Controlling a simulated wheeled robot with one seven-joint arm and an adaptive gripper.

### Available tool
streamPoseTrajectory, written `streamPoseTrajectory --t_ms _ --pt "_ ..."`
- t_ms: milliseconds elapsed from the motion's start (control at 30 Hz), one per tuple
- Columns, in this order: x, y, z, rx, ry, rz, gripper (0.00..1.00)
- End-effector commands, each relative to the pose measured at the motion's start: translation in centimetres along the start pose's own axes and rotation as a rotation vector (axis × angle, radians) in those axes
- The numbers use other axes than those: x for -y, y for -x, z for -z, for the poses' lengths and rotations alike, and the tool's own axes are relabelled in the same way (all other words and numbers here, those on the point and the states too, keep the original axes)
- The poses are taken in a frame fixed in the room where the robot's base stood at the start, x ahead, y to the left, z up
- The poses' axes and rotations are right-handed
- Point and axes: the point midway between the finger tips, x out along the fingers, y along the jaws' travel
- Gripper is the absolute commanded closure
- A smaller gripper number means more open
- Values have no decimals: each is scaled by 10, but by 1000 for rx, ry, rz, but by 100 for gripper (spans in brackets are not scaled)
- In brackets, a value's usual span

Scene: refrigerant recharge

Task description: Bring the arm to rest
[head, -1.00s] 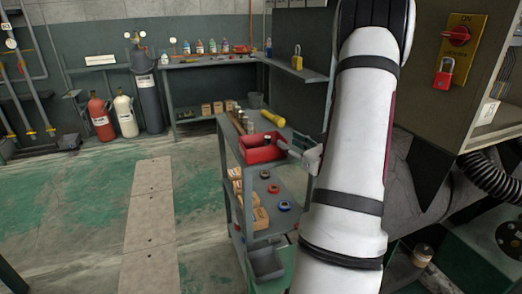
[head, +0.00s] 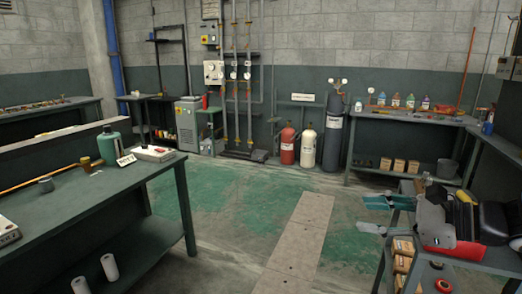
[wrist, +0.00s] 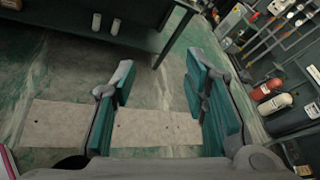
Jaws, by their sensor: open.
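My gripper (head: 366,214) is at the right of the head view, beside the shelf cart (head: 490,258), and points left. Its two teal-padded fingers are apart. The wrist view also shows my gripper (wrist: 160,92) open, with nothing between the fingers but floor. The red bin (head: 455,249) on the cart top is partly hidden behind my arm.
A long workbench (head: 100,205) stands at the left, with a green bottle (head: 111,146) on it. Red (head: 287,146), white (head: 308,147) and dark (head: 333,135) cylinders stand at the back wall. The green floor (head: 235,215) between is clear.

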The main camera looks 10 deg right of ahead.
Motion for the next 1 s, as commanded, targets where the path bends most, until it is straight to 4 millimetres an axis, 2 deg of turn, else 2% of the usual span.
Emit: streamPoseTrajectory --t_ms 33,100,200,300,433,567,700,833,1000 --pt "-25 -6 -31 -10 109 -115 59" --pt "-61 -10 -57 -33 250 -266 59" --pt "-108 -4 -85 -70 470 -465 59" --pt "-146 11 -103 -110 704 -643 59" --pt "-180 41 -116 -172 1032 -840 59" --pt "-192 73 -124 -241 1371 -987 59" --pt "-187 99 -133 -314 1675 -1076 59" --pt "-180 112 -139 -361 1846 -1112 59" --pt "-176 117 -140 -383 1917 -1126 59"
